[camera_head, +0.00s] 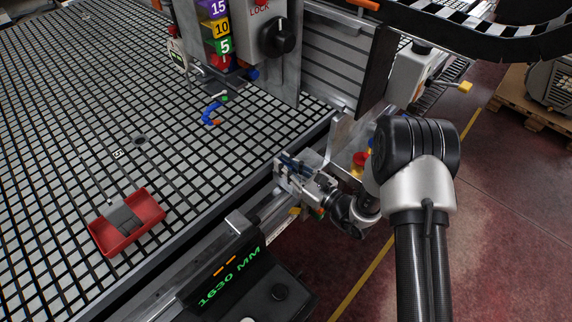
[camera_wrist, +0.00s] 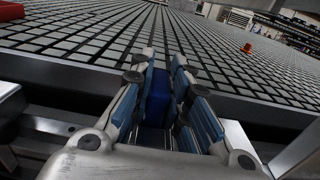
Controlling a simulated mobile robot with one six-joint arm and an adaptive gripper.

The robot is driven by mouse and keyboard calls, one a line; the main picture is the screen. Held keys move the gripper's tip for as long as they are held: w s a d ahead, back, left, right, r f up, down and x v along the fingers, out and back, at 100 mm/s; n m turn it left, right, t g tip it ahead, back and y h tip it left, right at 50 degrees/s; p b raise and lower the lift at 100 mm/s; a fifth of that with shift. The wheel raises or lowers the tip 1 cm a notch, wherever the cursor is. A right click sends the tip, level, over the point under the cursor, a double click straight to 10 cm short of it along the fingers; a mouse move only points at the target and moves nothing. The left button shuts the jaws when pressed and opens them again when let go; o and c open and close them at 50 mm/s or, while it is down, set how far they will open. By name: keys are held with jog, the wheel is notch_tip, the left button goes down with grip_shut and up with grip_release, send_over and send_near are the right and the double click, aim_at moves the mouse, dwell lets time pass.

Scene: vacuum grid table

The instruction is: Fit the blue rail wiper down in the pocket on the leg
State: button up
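My gripper (camera_head: 296,168) is low at the table's near edge, beside the rail, in the head view. In the wrist view, my gripper (camera_wrist: 163,70) has its two fingers with light blue sides close around a darker blue block, which looks like the blue rail wiper (camera_wrist: 157,97). In the head view the wiper is hard to tell apart from the blue finger parts. A bare metal plate (camera_head: 343,132), perhaps part of the leg, stands just behind and right of my gripper. I cannot make out the pocket in either view.
A red tray (camera_head: 145,228) with a grey block lies on the grid table (camera_head: 75,130). A small blue and orange piece (camera_head: 211,114) lies further back. The gantry with its black knob (camera_head: 280,38) stands behind. A readout box (camera_head: 228,275) sits at the near edge.

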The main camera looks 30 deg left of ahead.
jog(key=o, duration=0.5)
jog(key=shift+d, duration=0.1)
jog(key=v, duration=1.2)
jog(key=shift+r, duration=0.1)
